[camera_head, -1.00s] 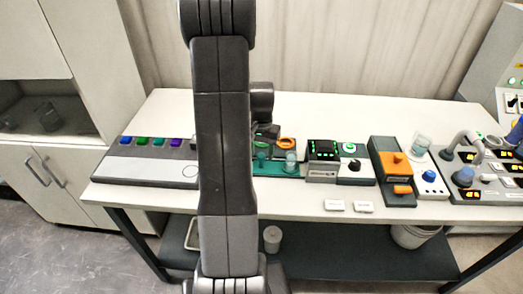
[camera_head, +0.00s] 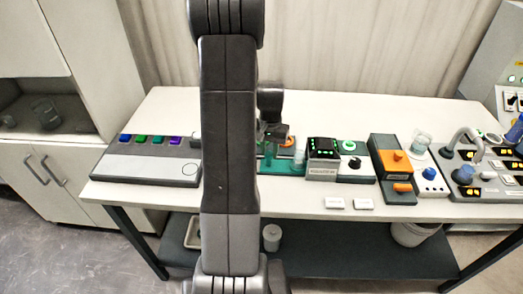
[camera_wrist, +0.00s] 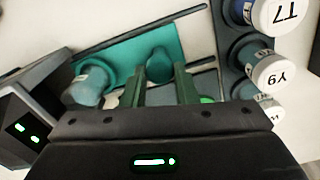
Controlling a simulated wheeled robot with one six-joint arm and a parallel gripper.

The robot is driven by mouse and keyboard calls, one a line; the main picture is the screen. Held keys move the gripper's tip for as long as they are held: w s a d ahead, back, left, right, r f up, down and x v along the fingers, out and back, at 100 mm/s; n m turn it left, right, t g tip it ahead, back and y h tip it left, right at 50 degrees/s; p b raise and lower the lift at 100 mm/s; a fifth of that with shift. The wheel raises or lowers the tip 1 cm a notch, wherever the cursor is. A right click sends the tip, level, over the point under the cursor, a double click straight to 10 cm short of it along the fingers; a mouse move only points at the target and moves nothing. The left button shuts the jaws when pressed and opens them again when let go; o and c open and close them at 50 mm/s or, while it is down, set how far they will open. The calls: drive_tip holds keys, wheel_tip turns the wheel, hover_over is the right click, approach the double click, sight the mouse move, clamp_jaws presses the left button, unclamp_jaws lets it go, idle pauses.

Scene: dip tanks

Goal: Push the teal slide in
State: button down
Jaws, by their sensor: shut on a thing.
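The teal slide (camera_wrist: 127,58) lies flat between two dark rails in the wrist view. Its round teal knob (camera_wrist: 159,62) stands up between the fingers of my gripper (camera_wrist: 160,78), which is shut on it. A bluish cup (camera_wrist: 88,84) stands at the left of the slide. In the head view the slide (camera_head: 279,168) shows on the table right of my arm, with my gripper (camera_head: 272,140) over it. My arm hides its left part.
White-capped bottles (camera_wrist: 273,73) stand in a dark rack close to the right of my gripper in the wrist view. A black box with green lights (camera_head: 322,148) stands right of the slide. An orange ring (camera_head: 287,141) is partly hidden behind my gripper.

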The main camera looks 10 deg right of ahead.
hover_over(291, 165)
drive_tip(key=shift+w+d+b, duration=0.15)
drive_tip(key=shift+w+b, duration=0.2)
drive_tip(key=shift+b, duration=0.05)
drive_tip(key=c, duration=1.6)
unclamp_jaws()
drive_tip(key=o, duration=0.5)
drive_tip(key=shift+s+d, duration=0.1)
drive_tip(key=shift+d, duration=0.1)
drive_tip(key=shift+c, duration=0.2)
drive_tip(key=shift+a, duration=0.1)
drive_tip(key=shift+r, duration=0.1)
drive_tip(key=shift+r, duration=0.25)
wheel_tip(291, 165, up, 13)
drive_tip(key=b, duration=0.1)
